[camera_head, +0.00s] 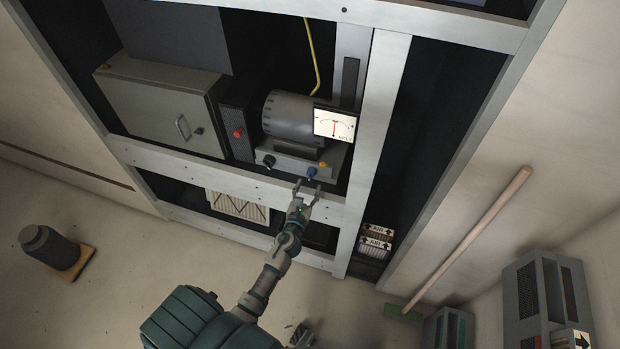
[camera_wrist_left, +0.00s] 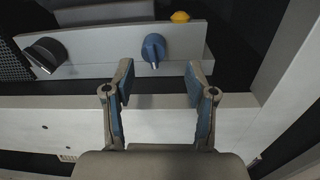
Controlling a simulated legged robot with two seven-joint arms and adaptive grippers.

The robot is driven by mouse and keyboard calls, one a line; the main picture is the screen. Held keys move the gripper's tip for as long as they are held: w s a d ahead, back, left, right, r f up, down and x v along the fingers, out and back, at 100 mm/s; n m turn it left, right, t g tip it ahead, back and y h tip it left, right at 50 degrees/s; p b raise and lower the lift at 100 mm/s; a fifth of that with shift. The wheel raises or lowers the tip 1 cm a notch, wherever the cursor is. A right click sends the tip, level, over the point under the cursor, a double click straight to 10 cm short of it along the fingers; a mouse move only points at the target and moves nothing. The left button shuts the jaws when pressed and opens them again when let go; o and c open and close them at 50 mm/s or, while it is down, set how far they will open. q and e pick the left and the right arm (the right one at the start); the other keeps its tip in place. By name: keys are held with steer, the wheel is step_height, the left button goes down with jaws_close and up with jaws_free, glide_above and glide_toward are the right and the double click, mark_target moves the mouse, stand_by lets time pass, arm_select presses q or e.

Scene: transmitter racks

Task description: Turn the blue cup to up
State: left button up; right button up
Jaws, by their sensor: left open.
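No blue cup shows; the blue thing here is a small blue knob (camera_head: 311,172) on the front panel of a grey machine (camera_head: 292,120). In the left wrist view the blue knob (camera_wrist_left: 153,48) has a raised grip that stands roughly upright. My left gripper (camera_head: 308,187) is open and empty, just in front of and below the knob. In the left wrist view the two fingertips of the left gripper (camera_wrist_left: 159,80) are spread to either side below the knob, apart from it. A grey part at the bottom edge may be my right gripper (camera_head: 302,336); its jaws are unclear.
A black knob (camera_head: 269,161) sits left of the blue one, and a yellow button (camera_wrist_left: 180,16) is at its upper right. A dial gauge (camera_head: 335,125) is above. A white rack beam (camera_head: 230,180) runs below the panel. A broom (camera_head: 470,237) leans at right.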

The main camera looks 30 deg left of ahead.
mark_target(310, 179)
arm_select(q)
steer(key=x, duration=0.4)
steer(key=shift+w+a+f, duration=0.1)
steer(key=shift+a, duration=0.3)
steer(key=shift+a+f, duration=0.15)
steer(key=shift+a, duration=0.4)
steer(key=shift+w+d, duration=0.1)
steer(key=shift+d, duration=0.7)
jaws_close()
steer(key=shift+a, duration=0.15)
